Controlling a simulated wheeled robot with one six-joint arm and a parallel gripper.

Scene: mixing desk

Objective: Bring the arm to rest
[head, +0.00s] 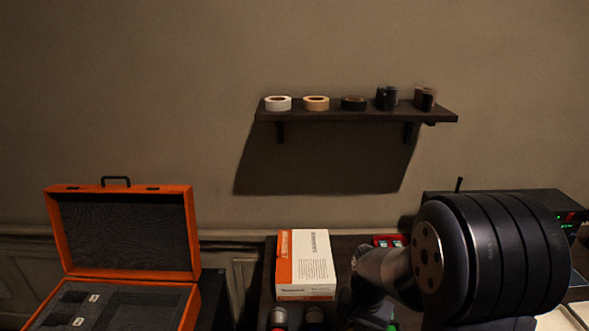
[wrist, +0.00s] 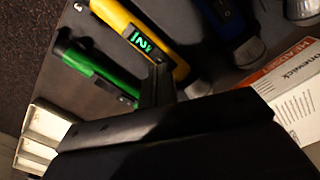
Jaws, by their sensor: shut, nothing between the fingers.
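My arm fills the lower right of the head view, its dark rounded links in front of the desk. My gripper is hidden or out of frame there. In the wrist view my gripper (wrist: 158,85) shows as narrow dark fingers, shut and empty. They point at the desk between a green handheld microphone (wrist: 100,75) and a yellow one (wrist: 145,38) with a green display. I cannot tell how far the fingertips are from the yellow one.
A blue microphone (wrist: 220,18) and an orange-white box (head: 306,264) are near. A pale slotted holder (wrist: 40,138) sits lower left in the wrist view. An open orange case (head: 125,272) stands left. A wall shelf (head: 350,114) holds tape rolls.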

